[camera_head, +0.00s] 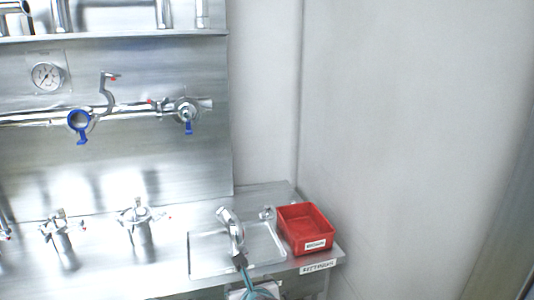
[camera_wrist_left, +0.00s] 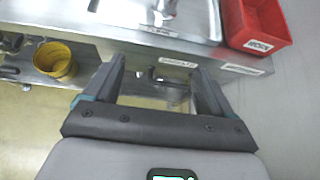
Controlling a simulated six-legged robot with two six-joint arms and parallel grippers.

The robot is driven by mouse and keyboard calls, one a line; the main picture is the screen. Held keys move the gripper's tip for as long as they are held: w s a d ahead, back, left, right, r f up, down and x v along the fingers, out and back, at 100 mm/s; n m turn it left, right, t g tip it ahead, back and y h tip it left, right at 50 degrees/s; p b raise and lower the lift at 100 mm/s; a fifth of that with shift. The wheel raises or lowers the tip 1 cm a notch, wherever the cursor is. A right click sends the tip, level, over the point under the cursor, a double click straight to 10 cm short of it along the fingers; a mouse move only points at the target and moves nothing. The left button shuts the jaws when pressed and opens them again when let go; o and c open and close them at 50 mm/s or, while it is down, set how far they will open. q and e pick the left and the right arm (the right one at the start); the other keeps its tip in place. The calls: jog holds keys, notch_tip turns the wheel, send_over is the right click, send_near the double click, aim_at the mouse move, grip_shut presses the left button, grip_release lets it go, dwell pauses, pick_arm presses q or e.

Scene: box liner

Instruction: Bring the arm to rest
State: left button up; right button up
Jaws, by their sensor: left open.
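My left gripper (camera_wrist_left: 158,66) fills the lower middle of the left wrist view. Its two dark fingers stand wide apart with nothing between them. It is in front of the steel bench (camera_wrist_left: 90,30), with the bench's front edge beyond the fingertips. In the head view, a dark and teal part at the bottom edge looks like this gripper (camera_head: 244,274), mostly cut off by the frame. My right gripper is in neither view.
A red box (camera_head: 305,229) stands empty at the bench's right end, beside a shallow tray (camera_head: 205,256). Valves (camera_head: 136,214), pipes and a gauge (camera_head: 47,76) are behind. A yellow cup-like container (camera_wrist_left: 55,61) is at left in the wrist view.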

pick_arm(q)
jog(key=s+a+f+m+g+y, duration=0.2)
jog(key=s+a+f+g, duration=0.15)
jog(key=a+f, duration=1.4)
jog(key=s+f+m+g+h, duration=0.3)
jog(key=s+f+m, duration=0.65)
jog(key=f, duration=0.25)
jog(key=s+d+f+m+g+h, duration=0.1)
jog(key=s+d+m, duration=0.4)
jog(key=m, duration=0.8)
jog(key=s+d+f+m+g+h, duration=0.1)
jog(key=s+d+m+g+h, duration=0.2)
jog(key=s+m, duration=0.7)
jog(key=d+m+h, duration=0.1)
jog(key=m, duration=0.2)
jog(key=shift+s+d+f+h, duration=0.25)
jog(key=shift+s+d+h, duration=0.05)
jog(key=shift+d, duration=0.05)
